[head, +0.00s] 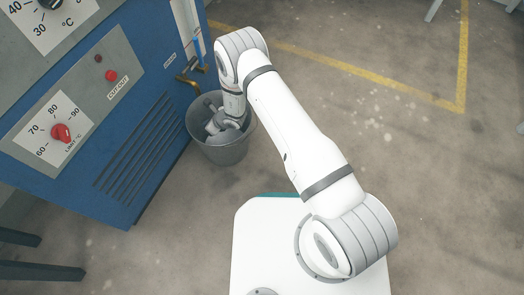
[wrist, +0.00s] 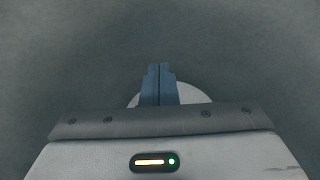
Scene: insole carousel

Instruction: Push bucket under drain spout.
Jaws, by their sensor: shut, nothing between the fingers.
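A grey bucket (head: 228,153) stands on the floor beside the blue machine (head: 120,130). The brass drain spout (head: 187,78) sticks out of the machine's side, just above and left of the bucket's far rim in the head view. My gripper (wrist: 160,70) is shut and empty, its two blue-grey fingers together. In the head view my wrist reaches down within the bucket's rim, and the fingertips are hidden there. The wrist view shows a plain grey-green surface around the fingers and a pale round shape (wrist: 188,94) behind them.
The machine's panel carries a red knob (head: 62,132) and a red button (head: 111,75). Dark bench legs (head: 40,271) stand at lower left. Yellow lines (head: 350,76) mark the concrete floor, which is open to the right.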

